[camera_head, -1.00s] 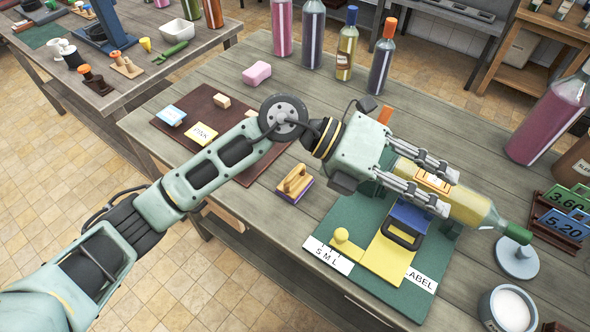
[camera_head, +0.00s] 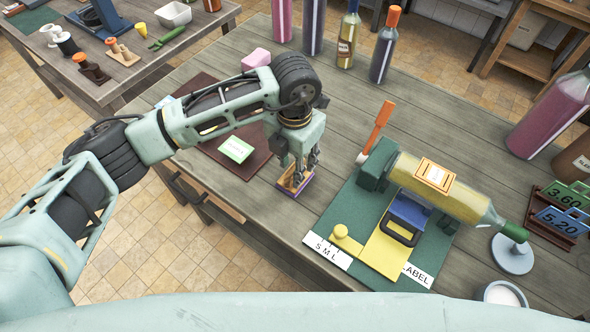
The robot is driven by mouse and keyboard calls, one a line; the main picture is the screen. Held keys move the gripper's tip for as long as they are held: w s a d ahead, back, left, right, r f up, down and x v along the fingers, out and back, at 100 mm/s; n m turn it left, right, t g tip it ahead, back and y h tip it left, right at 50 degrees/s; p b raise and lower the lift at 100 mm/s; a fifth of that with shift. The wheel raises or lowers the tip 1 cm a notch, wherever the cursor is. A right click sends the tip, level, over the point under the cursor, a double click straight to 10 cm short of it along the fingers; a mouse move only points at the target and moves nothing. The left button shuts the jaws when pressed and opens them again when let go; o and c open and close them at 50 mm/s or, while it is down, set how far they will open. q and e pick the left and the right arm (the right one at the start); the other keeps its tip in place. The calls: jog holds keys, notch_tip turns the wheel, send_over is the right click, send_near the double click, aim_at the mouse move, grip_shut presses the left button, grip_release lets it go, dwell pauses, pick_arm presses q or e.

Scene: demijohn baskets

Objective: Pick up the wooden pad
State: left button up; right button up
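The wooden pad (camera_head: 286,184), a small block with a wooden handle and a purple base, sits on the grey table between the brown mat and the green board. My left gripper (camera_head: 300,172) points down right over it, with its fingers at the handle. The fingers hide much of the pad, and I cannot tell whether they are closed on the handle. The pad appears to rest on the table. My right gripper is out of view.
A bottle with an orange label frame (camera_head: 437,174) lies on a cradle on the green board (camera_head: 340,205). An orange-handled tool (camera_head: 379,125) stands behind it. A brown mat (camera_head: 247,170) holds a green card (camera_head: 235,149). Bottles stand at the back; the table's middle is clear.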

pick_arm(q)
jog(key=shift+f, duration=0.9)
jog(key=shift+c, duration=0.2)
grip_shut()
